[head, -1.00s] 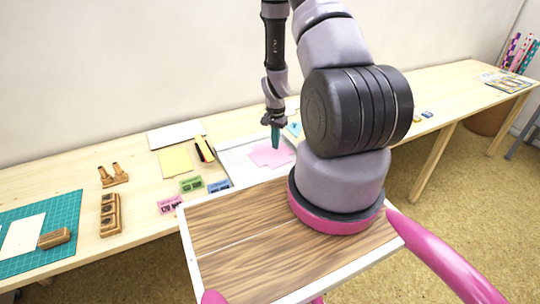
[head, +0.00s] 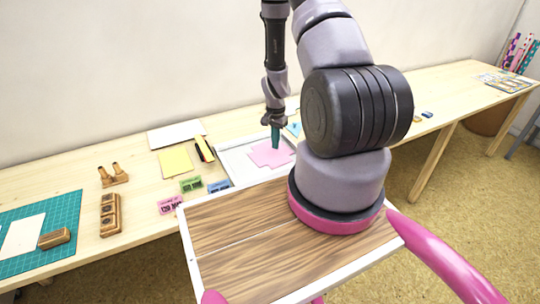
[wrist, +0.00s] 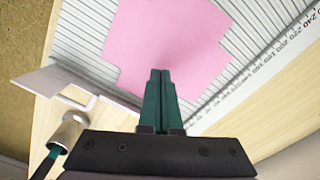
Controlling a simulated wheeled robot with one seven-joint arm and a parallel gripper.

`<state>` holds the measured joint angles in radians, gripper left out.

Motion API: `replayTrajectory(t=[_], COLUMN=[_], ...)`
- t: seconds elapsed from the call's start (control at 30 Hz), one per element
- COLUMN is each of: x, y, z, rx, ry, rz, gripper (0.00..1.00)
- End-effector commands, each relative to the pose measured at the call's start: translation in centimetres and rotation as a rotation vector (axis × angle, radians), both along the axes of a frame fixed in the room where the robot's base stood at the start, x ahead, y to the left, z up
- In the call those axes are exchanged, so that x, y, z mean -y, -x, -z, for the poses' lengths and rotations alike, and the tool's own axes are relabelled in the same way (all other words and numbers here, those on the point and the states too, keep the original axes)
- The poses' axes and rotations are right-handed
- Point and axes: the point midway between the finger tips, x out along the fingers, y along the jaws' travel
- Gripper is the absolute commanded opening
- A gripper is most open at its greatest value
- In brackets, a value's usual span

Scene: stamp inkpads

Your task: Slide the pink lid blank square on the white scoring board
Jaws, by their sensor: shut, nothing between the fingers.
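The pink lid blank (head: 268,154) lies flat on the white scoring board (head: 232,158), with notched corners. In the wrist view the pink blank (wrist: 168,45) covers much of the grooved board (wrist: 85,28) and looks turned a little against its grooves. My gripper (head: 275,142) points down over the blank's far part in the head view. In the wrist view its green fingers (wrist: 160,78) are together, empty, with their tips at the blank's edge. I cannot tell whether the tips touch the card. The blank's right side is partly hidden by my arm in the head view.
A ruler scale (wrist: 270,62) runs along one board edge. Left of the board are a yellow card (head: 174,161), coloured inkpads (head: 191,184), wooden stamps (head: 110,213) and a green cutting mat (head: 62,220). A blue piece (head: 294,129) lies by the board's far right.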

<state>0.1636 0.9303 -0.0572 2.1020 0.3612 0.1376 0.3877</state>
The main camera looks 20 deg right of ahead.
Motion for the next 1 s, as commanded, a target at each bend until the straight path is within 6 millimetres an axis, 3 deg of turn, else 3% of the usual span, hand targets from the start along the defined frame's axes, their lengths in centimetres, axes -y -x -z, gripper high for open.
replayTrajectory(t=[1.0], x=[0.0], y=[0.0], z=[1.5], rx=[0.0], ry=[0.0], rz=[0.0], gripper=[0.0])
